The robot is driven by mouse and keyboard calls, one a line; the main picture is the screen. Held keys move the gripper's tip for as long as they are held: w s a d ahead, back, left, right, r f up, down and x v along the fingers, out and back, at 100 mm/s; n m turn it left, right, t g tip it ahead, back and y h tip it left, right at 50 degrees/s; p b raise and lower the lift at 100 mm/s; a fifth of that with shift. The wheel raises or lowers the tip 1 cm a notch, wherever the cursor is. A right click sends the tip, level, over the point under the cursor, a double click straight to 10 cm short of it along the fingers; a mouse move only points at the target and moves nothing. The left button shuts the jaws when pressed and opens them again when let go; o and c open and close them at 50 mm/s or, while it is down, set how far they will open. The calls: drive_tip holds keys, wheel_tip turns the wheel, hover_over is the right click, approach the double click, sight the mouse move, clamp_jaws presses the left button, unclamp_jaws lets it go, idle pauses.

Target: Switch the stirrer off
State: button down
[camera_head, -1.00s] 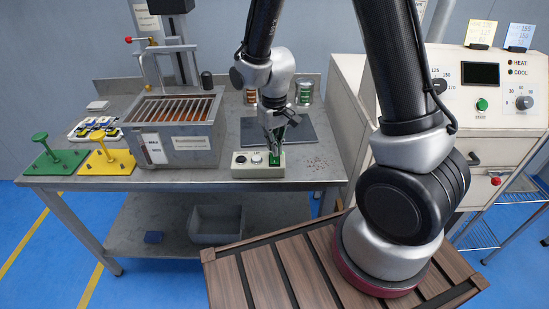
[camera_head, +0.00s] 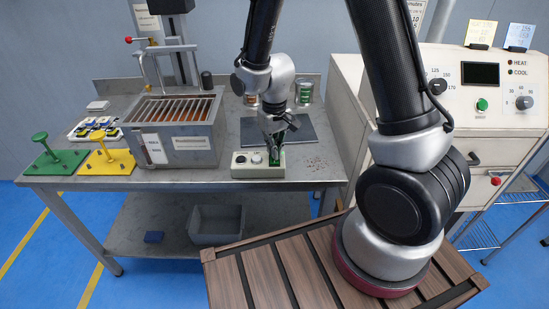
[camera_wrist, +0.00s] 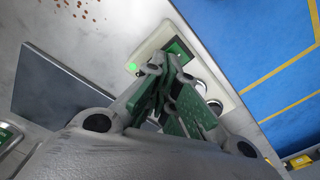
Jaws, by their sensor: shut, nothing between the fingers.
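A small cream control box (camera_head: 243,171) with a pale knob (camera_head: 257,158) and a green part at its right end stands at the table's front edge. In the wrist view the box (camera_wrist: 152,45) shows a lit green light (camera_wrist: 132,67), a dark green switch area (camera_wrist: 178,48) and round white knobs, partly hidden by my fingers. My gripper (camera_head: 274,150) points down over the right end of the box. Its fingers are shut and empty, also in the wrist view (camera_wrist: 180,88). I cannot tell whether they touch the switch.
A dark flat plate (camera_head: 308,129) lies behind the box, with small copper-coloured bits (camera_head: 317,163) to its right. A grey tank (camera_head: 190,143) stands left, with yellow (camera_head: 108,165) and green (camera_head: 43,160) stands beyond it. Cans stand behind. A cream cabinet (camera_head: 500,130) is at the right.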

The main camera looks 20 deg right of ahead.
drive_tip(key=shift+f, duration=0.1)
drive_tip(key=shift+r, duration=3.5)
drive_tip(key=shift+s+d, duration=0.15)
drive_tip(key=shift+s, duration=0.2)
drive_tip(key=s+d+r+m+t, duration=0.1)
drive_tip(key=s+d+r+t, duration=0.1)
drive_tip(key=s+d+r, duration=0.5)
drive_tip(key=s+d+r+m+t, duration=0.1)
drive_tip(key=s+d+r+t, duration=0.1)
drive_tip(key=s+d+r, duration=0.5)
drive_tip(key=s+v, duration=0.1)
drive_tip(key=v, duration=0.7)
drive_tip(key=shift+s+d+f, duration=0.25)
drive_tip(key=shift+s+d, duration=0.05)
